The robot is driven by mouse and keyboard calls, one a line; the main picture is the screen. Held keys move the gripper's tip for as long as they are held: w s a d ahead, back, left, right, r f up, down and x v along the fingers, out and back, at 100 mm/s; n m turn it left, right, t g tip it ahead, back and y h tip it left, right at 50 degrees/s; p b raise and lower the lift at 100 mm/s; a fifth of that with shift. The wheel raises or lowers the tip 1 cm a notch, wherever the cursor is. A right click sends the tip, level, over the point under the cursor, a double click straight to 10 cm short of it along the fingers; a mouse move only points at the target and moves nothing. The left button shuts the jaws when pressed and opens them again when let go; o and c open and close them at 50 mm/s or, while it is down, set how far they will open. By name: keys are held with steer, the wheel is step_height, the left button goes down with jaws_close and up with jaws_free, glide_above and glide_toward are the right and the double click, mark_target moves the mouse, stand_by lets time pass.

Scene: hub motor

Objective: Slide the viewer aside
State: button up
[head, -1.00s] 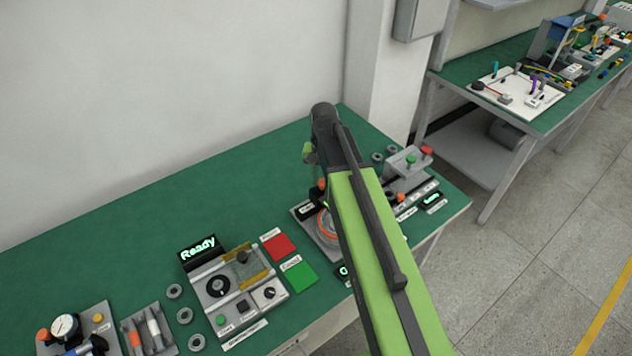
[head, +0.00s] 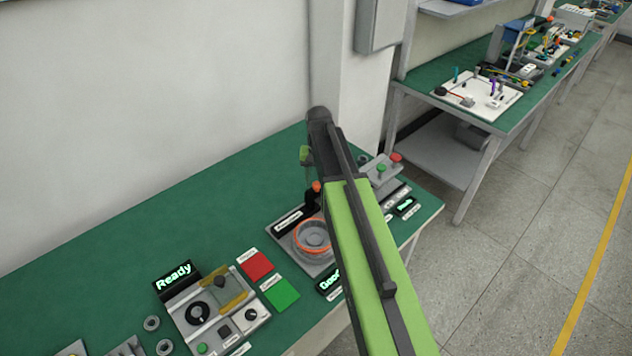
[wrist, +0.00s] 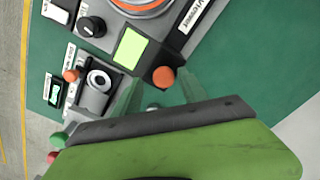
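The viewer seems to be the dark piece with a lit yellow-green square face (wrist: 131,48) and an orange knob (wrist: 163,77) at its end. In the head view its dark body (head: 312,199) and orange knob (head: 317,186) stand behind the orange-wound ring (head: 313,236), partly hidden by my arm. In the wrist view the ring (wrist: 140,5) is cut off at the top edge. My gripper (wrist: 158,91) has its two greenish fingers apart, one on each side of the knob in the picture. Contact cannot be told. In the head view my gripper (head: 305,157) appears above the knob.
A grey fixture with green and red knobs (head: 381,170) stands right of my arm. Left of the ring lie a red pad (head: 255,266), a green pad (head: 281,293) and a station with a "Ready" display (head: 174,275). The bench (head: 130,245) is clear toward the wall.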

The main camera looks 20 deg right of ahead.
steer(key=shift+a, duration=0.1)
steer(key=shift+r, duration=0.1)
step_height(320, 180, up, 17)
steer(key=p, duration=1.7)
steer(key=shift+r, duration=0.15)
